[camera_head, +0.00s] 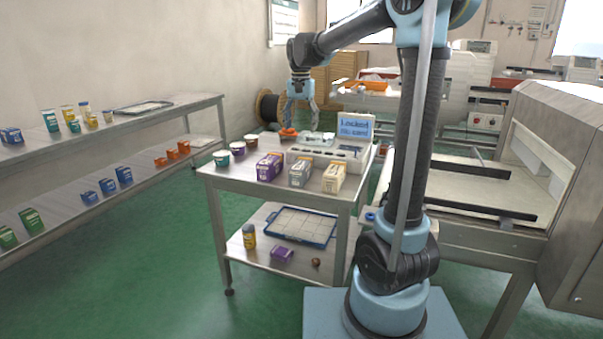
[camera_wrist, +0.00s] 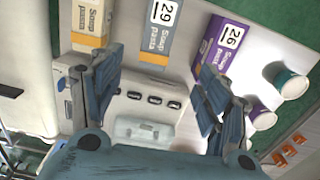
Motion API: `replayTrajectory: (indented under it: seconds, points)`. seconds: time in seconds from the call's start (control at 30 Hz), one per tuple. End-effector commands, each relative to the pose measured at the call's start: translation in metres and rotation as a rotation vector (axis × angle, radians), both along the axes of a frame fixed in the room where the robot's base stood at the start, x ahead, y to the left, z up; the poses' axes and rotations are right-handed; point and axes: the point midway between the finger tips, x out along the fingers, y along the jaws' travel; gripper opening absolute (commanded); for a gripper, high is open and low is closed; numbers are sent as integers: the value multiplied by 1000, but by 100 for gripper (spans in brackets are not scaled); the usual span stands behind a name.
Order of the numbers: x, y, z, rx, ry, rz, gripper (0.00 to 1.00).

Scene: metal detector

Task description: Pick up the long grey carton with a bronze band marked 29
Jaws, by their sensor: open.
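The long grey carton (camera_head: 300,173) stands on the cart top between a purple carton and a cream one. In the wrist view the grey carton (camera_wrist: 172,28) shows a label marked 29 and a bronze band at its near end; its far end is cut off by the frame. My gripper (camera_head: 302,115) is above the back of the cart top, behind and above the carton. In the wrist view my gripper (camera_wrist: 158,62) is open with its fingers spread and nothing held between them; the carton lies beyond the fingertips.
The purple carton (camera_wrist: 222,50) marked 26 and the cream carton (camera_wrist: 90,22) flank the grey one. A white device with a display reading Locked (camera_head: 356,129) stands behind. Tubs (camera_head: 222,158) sit at the cart's left edge. A conveyor (camera_head: 470,185) is right of my arm.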

Motion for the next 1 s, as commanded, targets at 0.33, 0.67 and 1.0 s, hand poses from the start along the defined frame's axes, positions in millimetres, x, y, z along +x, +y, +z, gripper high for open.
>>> replayTrajectory:
  seconds: [0.33,0.67,1.0]
  points:
    - [-1,3,-53,0,0,5,69]
    - [-1,4,-104,0,0,5,69]
    - [-3,3,-125,0,0,5,69]
